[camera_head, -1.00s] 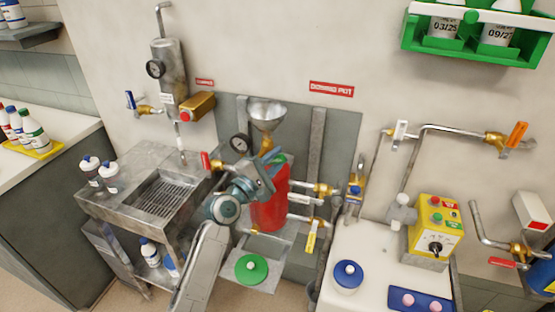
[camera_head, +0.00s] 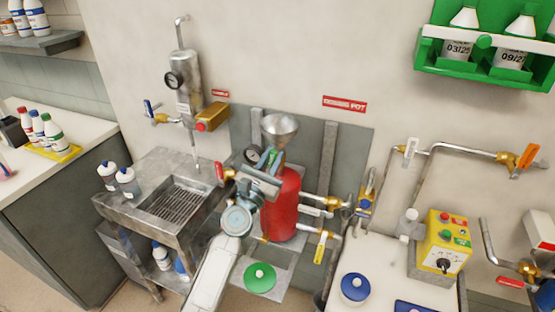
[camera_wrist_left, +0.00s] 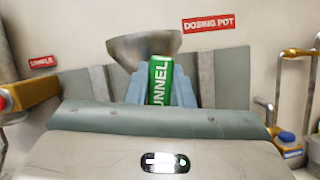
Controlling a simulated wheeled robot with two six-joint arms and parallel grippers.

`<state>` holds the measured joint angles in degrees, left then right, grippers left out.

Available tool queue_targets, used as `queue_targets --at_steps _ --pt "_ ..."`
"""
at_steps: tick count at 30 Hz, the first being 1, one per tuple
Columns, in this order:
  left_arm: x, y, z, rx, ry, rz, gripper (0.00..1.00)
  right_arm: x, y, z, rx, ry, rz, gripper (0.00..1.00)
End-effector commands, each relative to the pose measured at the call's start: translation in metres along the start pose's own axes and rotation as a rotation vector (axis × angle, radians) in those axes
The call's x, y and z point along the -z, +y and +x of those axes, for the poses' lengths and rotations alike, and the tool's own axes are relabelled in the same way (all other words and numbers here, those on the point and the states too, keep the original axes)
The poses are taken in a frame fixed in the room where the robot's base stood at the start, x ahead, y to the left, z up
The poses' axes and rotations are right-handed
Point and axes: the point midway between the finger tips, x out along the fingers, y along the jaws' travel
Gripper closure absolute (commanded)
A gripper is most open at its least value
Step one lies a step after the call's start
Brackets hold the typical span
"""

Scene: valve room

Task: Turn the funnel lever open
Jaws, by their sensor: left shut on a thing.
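The funnel lever (camera_wrist_left: 159,80) is green with "UNNEL" visible in white letters. It stands upright in the left wrist view between the two blue-grey fingers of my left gripper (camera_wrist_left: 160,88). In the head view my left gripper (camera_head: 268,160) is at the neck under the metal funnel (camera_head: 280,127), above the red dosing pot (camera_head: 284,200). The gripper is shut on the lever and hides its lower part and most of the valve body. My right gripper is not in view.
A round gauge (camera_head: 252,155) and a red lever (camera_head: 220,170) sit close left of my gripper. Yellow (camera_head: 320,246) and blue (camera_head: 370,180) levers are to the right. A metal sink (camera_head: 175,197) stands left. The wall panel (camera_head: 350,150) is close behind.

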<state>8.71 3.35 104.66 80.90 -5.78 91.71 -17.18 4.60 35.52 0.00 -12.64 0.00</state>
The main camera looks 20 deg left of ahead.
Motion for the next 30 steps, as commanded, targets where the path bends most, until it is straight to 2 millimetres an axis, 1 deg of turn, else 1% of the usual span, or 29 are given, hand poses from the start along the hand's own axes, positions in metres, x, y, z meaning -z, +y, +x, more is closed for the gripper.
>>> queue_targets --at_steps 6,12,29,30 --pt "0.001 0.008 -0.001 -0.05 0.002 -0.123 1.0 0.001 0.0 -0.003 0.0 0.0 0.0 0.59" --pt "0.002 0.012 -0.001 -0.077 0.002 -0.187 1.0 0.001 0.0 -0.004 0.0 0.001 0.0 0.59" --pt "0.003 0.014 -0.001 -0.089 0.002 -0.217 1.0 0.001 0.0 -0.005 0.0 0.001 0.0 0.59" --pt "0.003 0.014 -0.001 -0.089 0.001 -0.217 0.78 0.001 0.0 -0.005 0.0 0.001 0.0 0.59"
